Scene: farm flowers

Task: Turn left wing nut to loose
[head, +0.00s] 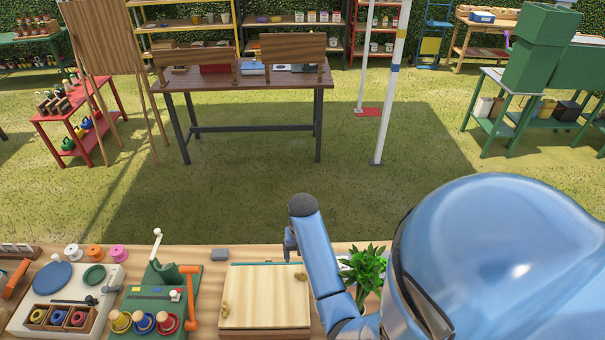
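A pale wooden press board (262,298) lies on the workbench, low in the middle of the head view. A small tan wing nut (225,308) is at its left edge, and another wing nut (301,277) is at its upper right corner. Both are too small to tell how tight they are. My blue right arm comes in from the lower right. Its gripper (290,245) hangs just beyond the board's far right edge, apart from both wing nuts; its fingers are too small to read. My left gripper is not in view.
Left of the board stands a green stand (158,290) with an orange-handled tool (191,295) and colored spools. A grey block (220,254) lies behind. A leafy plant (366,268) is right of the arm. The bench's far edge (345,246) borders open grass.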

